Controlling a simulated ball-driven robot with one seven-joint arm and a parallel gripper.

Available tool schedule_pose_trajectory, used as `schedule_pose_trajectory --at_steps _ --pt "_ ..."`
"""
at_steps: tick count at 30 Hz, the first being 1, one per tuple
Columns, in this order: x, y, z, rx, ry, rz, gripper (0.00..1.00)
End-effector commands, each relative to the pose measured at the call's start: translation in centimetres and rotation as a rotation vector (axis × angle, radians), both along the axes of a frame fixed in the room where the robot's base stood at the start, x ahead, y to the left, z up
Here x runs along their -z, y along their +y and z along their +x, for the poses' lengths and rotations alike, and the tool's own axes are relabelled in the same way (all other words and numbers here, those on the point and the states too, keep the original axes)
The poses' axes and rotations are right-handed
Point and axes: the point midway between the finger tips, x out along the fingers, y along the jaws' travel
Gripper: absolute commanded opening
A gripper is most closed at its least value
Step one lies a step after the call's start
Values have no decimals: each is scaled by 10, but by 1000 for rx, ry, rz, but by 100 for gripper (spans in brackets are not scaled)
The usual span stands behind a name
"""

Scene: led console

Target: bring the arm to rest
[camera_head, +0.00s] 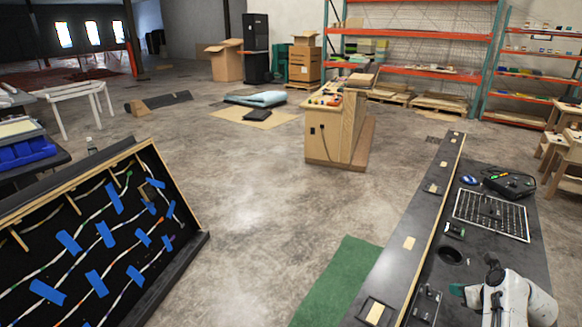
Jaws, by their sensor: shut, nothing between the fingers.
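My white arm is at the lower right, folded low over the dark console bench (402,262). My gripper (462,291) points left, with a teal-green tip beside the bench's small fittings. It is shut and holds nothing that I can see. The fingers are small here, and I cannot tell whether they touch the bench.
The bench carries a gridded panel (490,215), a black device (510,184) and a round opening (450,255). A tilted board with blue tape (104,234) stands at left. A wooden console (336,136) stands mid-floor. Concrete floor between them is clear, with a green mat (337,283).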

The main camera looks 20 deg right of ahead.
Motion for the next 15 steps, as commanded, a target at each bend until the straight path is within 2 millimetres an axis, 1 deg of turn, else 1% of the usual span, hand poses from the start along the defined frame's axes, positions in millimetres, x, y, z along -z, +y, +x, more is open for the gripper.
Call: schedule_pose_trajectory --at_steps 2,3,5,8,11,12,14,15 --pt "0 0 0 0 0 0 0" --pt "2 3 0 -14 7 -9 0" --pt "9 16 -2 -80 41 -54 0" --pt "25 49 -7 -265 125 -180 0" --pt "43 91 -19 -524 225 -347 0" --pt "49 109 -24 -635 262 -414 0" --pt "57 134 -34 -805 312 -512 0" --pt "62 150 -41 -921 342 -577 0"
